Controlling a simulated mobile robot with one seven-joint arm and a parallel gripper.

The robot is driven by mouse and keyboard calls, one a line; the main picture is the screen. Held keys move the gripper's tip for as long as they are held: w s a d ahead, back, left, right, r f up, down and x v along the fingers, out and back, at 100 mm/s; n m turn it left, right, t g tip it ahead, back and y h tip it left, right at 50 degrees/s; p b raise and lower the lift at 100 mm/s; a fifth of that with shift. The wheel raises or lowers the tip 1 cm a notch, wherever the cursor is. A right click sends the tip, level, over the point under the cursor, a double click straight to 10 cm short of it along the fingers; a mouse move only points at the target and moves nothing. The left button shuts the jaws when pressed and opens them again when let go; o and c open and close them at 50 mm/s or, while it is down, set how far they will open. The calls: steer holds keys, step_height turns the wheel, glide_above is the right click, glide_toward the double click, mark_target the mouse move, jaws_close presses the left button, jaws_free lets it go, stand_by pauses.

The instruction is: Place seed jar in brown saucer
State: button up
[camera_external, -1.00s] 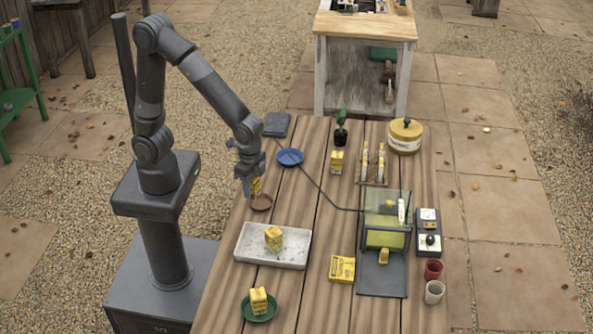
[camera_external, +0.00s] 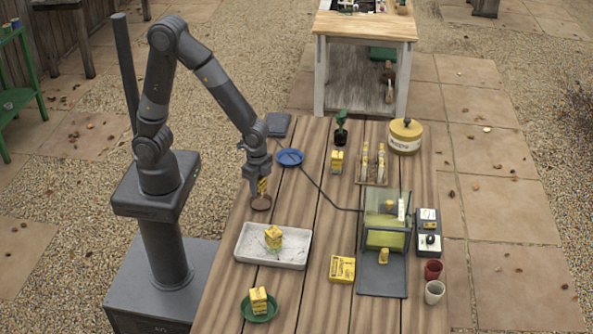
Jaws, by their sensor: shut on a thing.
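The brown saucer (camera_external: 261,204) lies on the wooden table near its left edge, above the white tray. My gripper (camera_external: 261,181) points down over the saucer. It is shut on a small yellow item, seemingly the seed jar (camera_external: 263,187). The jar looks upright and sits just above or in the saucer; I cannot tell whether its base touches. The fingers hide part of the jar.
A blue saucer (camera_external: 290,157) lies behind to the right, and a dark cable crosses the table. A green saucer (camera_external: 248,311) holds another yellow box.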

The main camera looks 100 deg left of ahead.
mark_target(260, 194)
steer(key=shift+w+a+f, duration=0.15)
steer(key=shift+a+f, duration=0.05)
steer(key=shift+f, duration=1.95)
steer(key=shift+f, duration=0.15)
steer(key=o, duration=1)
steer(key=shift+o, duration=0.2)
